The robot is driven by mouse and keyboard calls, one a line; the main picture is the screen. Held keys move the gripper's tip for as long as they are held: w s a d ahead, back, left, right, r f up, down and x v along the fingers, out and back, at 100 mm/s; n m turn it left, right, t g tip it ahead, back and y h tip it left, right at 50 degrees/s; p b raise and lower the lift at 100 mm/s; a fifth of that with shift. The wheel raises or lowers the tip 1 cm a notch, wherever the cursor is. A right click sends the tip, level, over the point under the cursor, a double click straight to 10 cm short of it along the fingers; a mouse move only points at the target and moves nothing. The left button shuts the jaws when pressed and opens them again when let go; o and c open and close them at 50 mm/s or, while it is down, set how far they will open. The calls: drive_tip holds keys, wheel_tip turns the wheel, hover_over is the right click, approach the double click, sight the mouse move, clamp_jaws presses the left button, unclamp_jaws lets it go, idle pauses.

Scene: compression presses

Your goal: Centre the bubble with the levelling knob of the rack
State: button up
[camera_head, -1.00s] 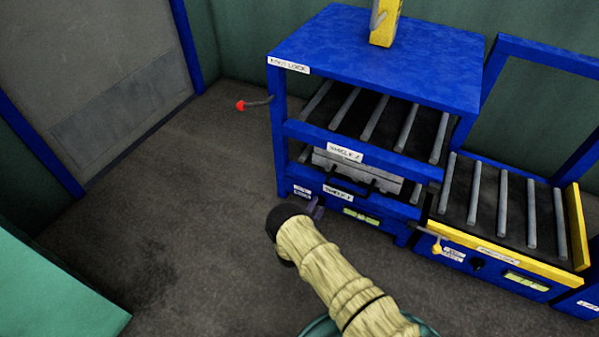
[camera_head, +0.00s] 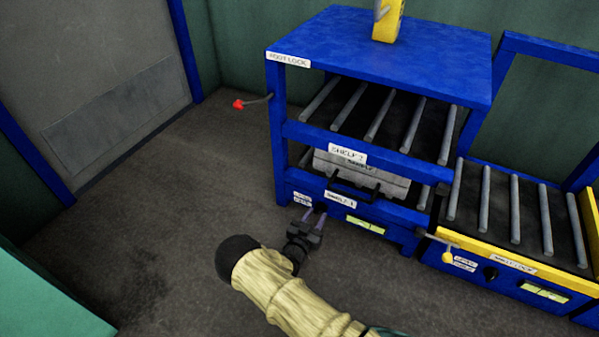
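The blue rack (camera_head: 390,50) stands at centre right, with shelves of grey rollers. On its lower front beam is a yellow-green level vial (camera_head: 365,225); the bubble is too small to make out. A small two-line label (camera_head: 302,199) sits left of the vial. My gripper (camera_head: 314,210) is in front of that beam, between this label and the vial, with its two fingers apart and pointing at the rack. No knob shows on the rack's beam; the gripper covers part of it. I cannot tell whether the fingers touch anything.
A grey case (camera_head: 360,173) with a dark handle lies on the lower shelf. A red-tipped lever (camera_head: 238,104) sticks out at the rack's left. A yellow-fronted roller bench (camera_head: 480,257) with a dark knob (camera_head: 490,273) stands at right. Floor at left is clear.

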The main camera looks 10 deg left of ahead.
drive_tip(key=p+v, duration=0.3)
drive_tip(key=v, duration=1.4)
drive_tip(key=w+r+g+y+p, duration=0.1)
drive_tip(key=w+r+g+p, duration=0.2)
drive_tip(key=r+p, duration=0.7)
drive_tip(key=w+d+r+g+y+p, duration=0.1)
drive_tip(key=w+r+p, duration=0.6)
drive_tip(key=r, duration=1.1)
drive_tip(key=g+y+p, duration=0.1)
drive_tip(key=g+p, duration=0.1)
drive_tip(key=p, duration=0.1)
drive_tip(key=shift+d+r+m, duration=0.25)
drive_tip(key=shift+r+m, duration=0.05)
drive_tip(key=shift+r, duration=0.05)
drive_tip(key=shift+w, duration=0.1)
